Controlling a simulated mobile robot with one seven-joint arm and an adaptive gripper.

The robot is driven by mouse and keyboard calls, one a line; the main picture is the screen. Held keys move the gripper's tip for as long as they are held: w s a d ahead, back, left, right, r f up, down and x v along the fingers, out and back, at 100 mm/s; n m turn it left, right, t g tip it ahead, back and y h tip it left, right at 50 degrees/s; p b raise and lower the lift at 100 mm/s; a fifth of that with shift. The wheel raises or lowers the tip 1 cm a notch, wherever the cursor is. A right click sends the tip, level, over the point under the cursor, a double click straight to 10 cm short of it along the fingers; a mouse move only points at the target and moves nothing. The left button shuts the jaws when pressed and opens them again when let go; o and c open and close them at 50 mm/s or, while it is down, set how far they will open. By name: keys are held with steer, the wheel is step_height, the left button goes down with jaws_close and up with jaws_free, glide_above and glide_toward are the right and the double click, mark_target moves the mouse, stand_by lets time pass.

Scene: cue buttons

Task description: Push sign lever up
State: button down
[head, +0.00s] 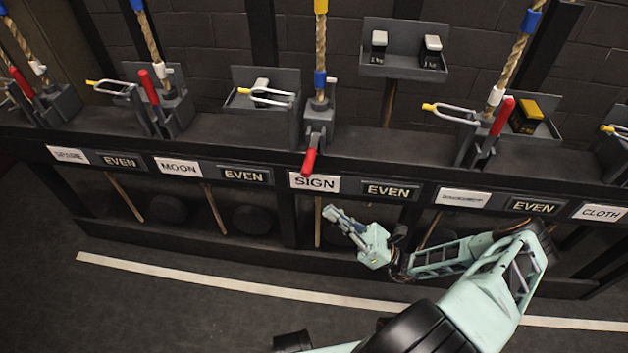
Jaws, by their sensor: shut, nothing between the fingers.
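The sign lever (309,162) has a red handle and points down and forward from its grey rope-lock block (319,116), just above the white SIGN label (315,182). The handle's lower end overlaps the top of the label in the picture. A rope with a blue and a yellow band runs up from the block. My gripper (329,211) is shut and empty. It shows below the SIGN label and slightly right of the lever, apart from the lever in the picture. The depth gap between them is hard to tell.
Neighbouring red levers, at MOON (149,87) and right of SIGN (502,117), stand up beside their ropes. A silver fork-shaped clip (266,95) lies left of the sign block. The dark rail (400,155) runs across. A white floor line (200,276) crosses open floor in front.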

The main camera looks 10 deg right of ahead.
mark_target(311, 153)
stand_by(0.3)
steer(key=w+a+r, duration=0.3)
steer(key=a+r, duration=0.1)
steer(key=r, duration=0.6)
steer(key=shift+w+a, duration=0.25)
steer(key=shift+a, duration=0.15)
steer(key=shift+r, duration=0.1)
